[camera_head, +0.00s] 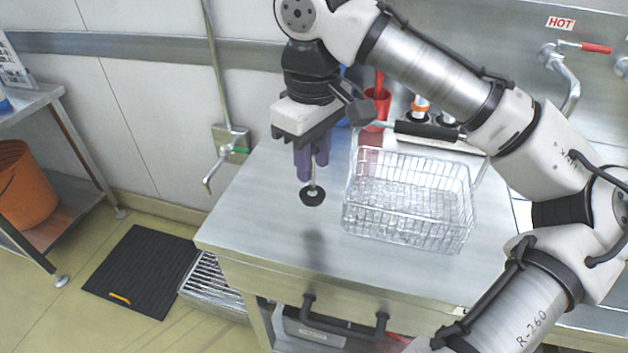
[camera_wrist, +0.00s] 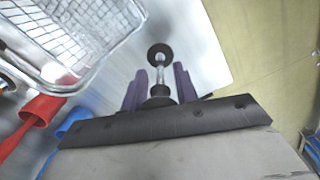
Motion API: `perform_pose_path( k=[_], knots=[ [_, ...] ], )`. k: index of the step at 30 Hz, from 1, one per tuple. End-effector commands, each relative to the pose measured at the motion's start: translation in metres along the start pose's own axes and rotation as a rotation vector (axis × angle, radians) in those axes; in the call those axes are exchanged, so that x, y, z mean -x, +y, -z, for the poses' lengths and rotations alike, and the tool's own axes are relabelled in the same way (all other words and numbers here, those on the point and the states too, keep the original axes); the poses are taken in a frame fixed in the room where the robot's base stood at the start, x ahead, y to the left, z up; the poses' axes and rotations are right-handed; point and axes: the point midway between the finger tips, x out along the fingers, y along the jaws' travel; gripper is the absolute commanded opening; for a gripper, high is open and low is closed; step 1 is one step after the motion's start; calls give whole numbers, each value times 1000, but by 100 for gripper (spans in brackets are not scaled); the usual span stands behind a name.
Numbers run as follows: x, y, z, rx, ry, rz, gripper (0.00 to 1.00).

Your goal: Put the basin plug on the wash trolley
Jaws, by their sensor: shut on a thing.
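The basin plug (camera_head: 312,196) has a dark round disc at its lower end and a thin metal stem. My gripper (camera_head: 312,170) is shut on its upper part, with the stem and disc hanging down below the purple fingers. In the wrist view the plug (camera_wrist: 159,54) stands out between the fingertips (camera_wrist: 158,82), and its held end is partly hidden. The wash trolley (camera_head: 270,225) appears to be the steel-topped unit with a black front handle. The plug is over its top, left of the wire basket, seemingly above the surface; a soft shadow lies in front.
A wire basket (camera_head: 408,240) stands on the steel top, close to the right of my gripper. A wall tap (camera_head: 228,160) is at the left. The top's front left is bare.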

Motion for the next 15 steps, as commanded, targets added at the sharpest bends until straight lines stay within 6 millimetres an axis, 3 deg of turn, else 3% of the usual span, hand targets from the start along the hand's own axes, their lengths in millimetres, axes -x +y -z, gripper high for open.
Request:
perform_pose_path(
  k=[15],
  knots=[
    [-48,0,0,-1,1,0,0]
  ],
)
